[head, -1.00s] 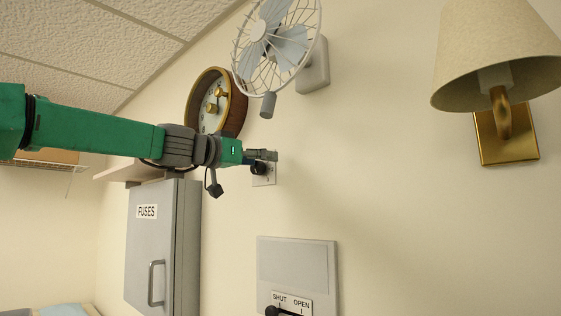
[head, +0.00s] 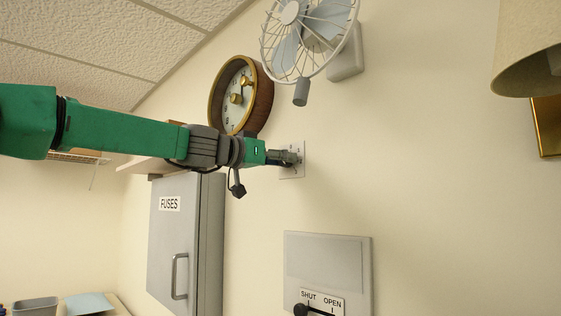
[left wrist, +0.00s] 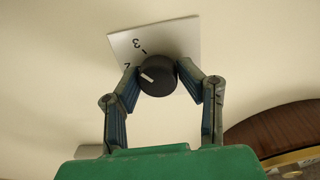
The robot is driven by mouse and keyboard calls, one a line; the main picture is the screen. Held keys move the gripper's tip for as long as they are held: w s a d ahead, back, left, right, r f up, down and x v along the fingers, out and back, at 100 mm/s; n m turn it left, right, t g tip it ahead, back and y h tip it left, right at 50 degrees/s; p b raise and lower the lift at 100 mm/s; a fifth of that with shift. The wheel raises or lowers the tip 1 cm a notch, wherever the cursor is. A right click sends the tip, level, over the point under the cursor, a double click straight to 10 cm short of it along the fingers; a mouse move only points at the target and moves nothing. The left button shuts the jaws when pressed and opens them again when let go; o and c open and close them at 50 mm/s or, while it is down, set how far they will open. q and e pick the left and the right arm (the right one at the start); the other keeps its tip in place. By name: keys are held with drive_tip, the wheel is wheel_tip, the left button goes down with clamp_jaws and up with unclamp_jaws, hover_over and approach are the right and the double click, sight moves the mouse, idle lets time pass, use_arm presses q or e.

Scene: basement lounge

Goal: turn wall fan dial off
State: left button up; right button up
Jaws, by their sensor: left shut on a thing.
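The fan dial (left wrist: 157,76) is a round black knob with a white pointer line, on a white plate (left wrist: 172,38) on the wall. In the left wrist view a 3 shows on the plate; another mark is partly hidden by a finger. The pointer line lies toward the left of the picture, near that hidden mark. My left gripper (left wrist: 158,71) is shut on the dial, one finger on each side. In the head view the left gripper (head: 293,157) covers most of the dial and part of the plate (head: 297,174). My right gripper is not in view.
The wall fan (head: 310,35) hangs above the dial. A round clock (head: 262,100) is up and left, close to my arm. A grey fuse cabinet (head: 175,240) stands below left, and a SHUT/OPEN lever panel (head: 330,262) below. A lamp (head: 528,50) is at right.

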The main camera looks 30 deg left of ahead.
sight(289, 122)
use_arm(q)
drive_tip(key=shift+d+r, duration=0.1)
drive_tip(key=shift+r, duration=0.05)
drive_tip(key=shift+c, duration=0.2)
drive_tip(key=shift+a+r, duration=0.1)
drive_tip(key=shift+a, duration=0.1)
idle(1.0)
drive_tip(key=o, duration=1.1)
drive_tip(key=shift+w, duration=0.1)
drive_tip(key=shift+w+f, duration=0.25)
drive_tip(key=shift+s+r, duration=0.2)
drive_tip(key=shift+r, duration=0.35)
drive_tip(key=r, duration=0.8)
drive_tip(key=shift+w+d+r, duration=0.1)
drive_tip(key=shift+w+r, duration=0.1)
drive_tip(key=shift+w, duration=0.1)
drive_tip(key=shift+r, duration=0.15)
drive_tip(key=shift+a, duration=0.2)
